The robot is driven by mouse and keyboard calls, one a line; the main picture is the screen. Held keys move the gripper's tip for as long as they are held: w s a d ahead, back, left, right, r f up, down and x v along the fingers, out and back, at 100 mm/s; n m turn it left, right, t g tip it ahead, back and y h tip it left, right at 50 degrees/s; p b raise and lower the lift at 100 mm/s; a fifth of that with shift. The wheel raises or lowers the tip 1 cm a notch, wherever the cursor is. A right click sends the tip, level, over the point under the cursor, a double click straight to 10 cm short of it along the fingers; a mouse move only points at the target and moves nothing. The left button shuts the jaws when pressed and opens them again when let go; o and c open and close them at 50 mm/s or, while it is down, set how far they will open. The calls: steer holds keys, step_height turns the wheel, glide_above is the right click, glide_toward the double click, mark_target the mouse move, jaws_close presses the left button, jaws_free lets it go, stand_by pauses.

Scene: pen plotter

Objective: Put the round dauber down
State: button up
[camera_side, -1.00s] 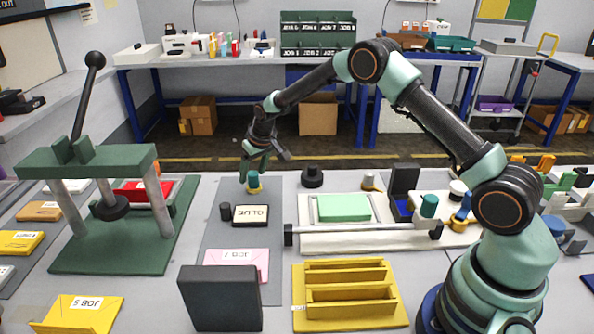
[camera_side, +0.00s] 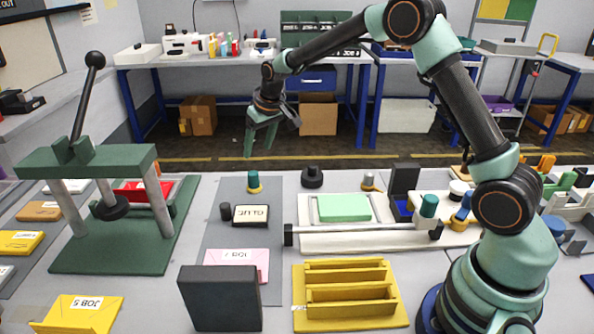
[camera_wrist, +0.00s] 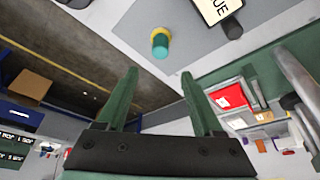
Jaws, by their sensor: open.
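The round dauber (camera_side: 254,182), with a teal top and a yellow base, stands upright on the grey mat, behind the GLUE pad. It also shows in the wrist view (camera_wrist: 160,44), on the mat near the table's edge. My gripper (camera_side: 262,152) is above and apart from it, with its fingers pointing down. In the wrist view my gripper (camera_wrist: 164,82) has its two green fingers spread with nothing between them. The GLUE pad (camera_side: 250,215) lies on the mat, with a small dark cylinder (camera_side: 226,211) at its left.
A green press (camera_side: 86,165) stands at the left. A pink JOB envelope (camera_side: 236,262) lies on the mat in front. A dark knob (camera_side: 312,177) and a tray with a green pad (camera_side: 344,207) are to the right. A yellow rack (camera_side: 350,290) is at the front.

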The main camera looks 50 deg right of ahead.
steer(key=s+a+r, duration=0.2)
steer(key=s+r, duration=1)
steer(key=s, duration=0.1)
steer(key=s+t, duration=0.1)
steer(key=s, duration=1.4)
steer(key=shift+s+a+f+n, duration=0.2)
steer(key=shift+a+n, duration=0.1)
steer(key=shift+a, duration=0.15)
steer(key=shift+o, duration=0.8)
steer(key=shift+w+r, duration=0.1)
steer(key=shift+w, duration=0.05)
